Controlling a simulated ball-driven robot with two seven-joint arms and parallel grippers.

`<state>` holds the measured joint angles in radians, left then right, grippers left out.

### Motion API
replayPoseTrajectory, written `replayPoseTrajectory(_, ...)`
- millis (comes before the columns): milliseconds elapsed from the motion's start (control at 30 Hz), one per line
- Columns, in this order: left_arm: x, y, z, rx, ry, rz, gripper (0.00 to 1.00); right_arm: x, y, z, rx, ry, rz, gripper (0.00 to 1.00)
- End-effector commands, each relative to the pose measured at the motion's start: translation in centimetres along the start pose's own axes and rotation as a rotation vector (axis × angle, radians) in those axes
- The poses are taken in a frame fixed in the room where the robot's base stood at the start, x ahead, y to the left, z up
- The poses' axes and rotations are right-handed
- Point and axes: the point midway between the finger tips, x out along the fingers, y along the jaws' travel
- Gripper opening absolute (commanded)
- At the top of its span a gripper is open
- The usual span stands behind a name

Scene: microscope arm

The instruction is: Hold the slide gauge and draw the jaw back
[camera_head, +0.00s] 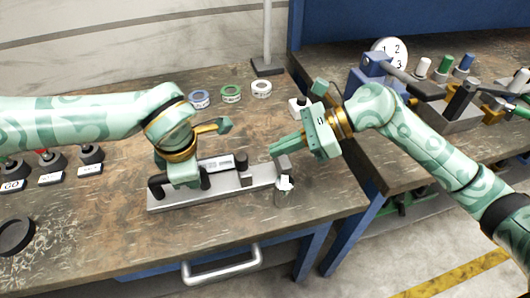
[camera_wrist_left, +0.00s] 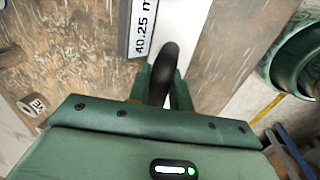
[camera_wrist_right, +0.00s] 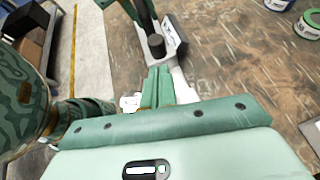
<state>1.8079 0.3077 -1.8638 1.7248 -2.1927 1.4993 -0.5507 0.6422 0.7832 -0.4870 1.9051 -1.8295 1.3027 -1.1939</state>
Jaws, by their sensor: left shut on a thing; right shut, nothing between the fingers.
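The slide gauge (camera_head: 225,186) is a grey metal bar lying near the bench's front edge, with a black handle at its left part and a white display reading about 40.25 (camera_wrist_left: 144,25). A block with a dark knob (camera_head: 242,163) sits on the bar towards its right; the knob (camera_wrist_right: 156,45) also shows in the right wrist view. My left gripper (camera_wrist_left: 163,88) is shut on the black handle (camera_wrist_left: 164,65). My right gripper (camera_head: 273,150) is shut and empty, above the bar's right end, apart from the knob. A small pale piece (camera_head: 284,183) shows at the right end.
Blue (camera_head: 199,99), green (camera_head: 231,93) and white (camera_head: 261,89) tape rolls lie behind the gauge. Labelled buttons (camera_head: 50,168) and a black round object (camera_head: 15,237) are at left. A second bench with coloured pegs (camera_head: 443,65) stands at right. Bare wood lies around the gauge.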

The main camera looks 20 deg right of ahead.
Motion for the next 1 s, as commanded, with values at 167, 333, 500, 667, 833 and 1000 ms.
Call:
replayPoseTrajectory(167,-0.1,0.1,0.0,-0.002,-0.001,0.004,0.0,-3.4,-0.1,-0.1,0.001,0.003,-0.003,0.0)
replayPoseTrajectory(333,-0.1,0.2,0.0,-0.003,-0.001,0.004,0.0,-4.0,0.6,0.1,0.014,-0.034,0.01,0.0)
replayPoseTrajectory(500,-0.1,0.2,0.0,-0.003,-0.001,0.004,0.0,-0.3,4.1,2.4,0.143,-0.301,0.048,0.0)
replayPoseTrajectory(667,-0.1,0.2,0.0,-0.003,-0.001,0.004,0.0,2.1,7.5,5.3,0.507,-0.698,0.025,0.0)
replayPoseTrajectory(833,-0.1,0.2,0.0,-0.003,-0.001,0.004,0.0,2.6,8.3,4.3,1.033,-0.977,-0.09,0.0)
replayPoseTrajectory(1000,-0.1,0.2,0.0,-0.003,-0.001,0.004,0.0,3.4,9.4,0.9,1.453,-1.057,-0.203,0.0)
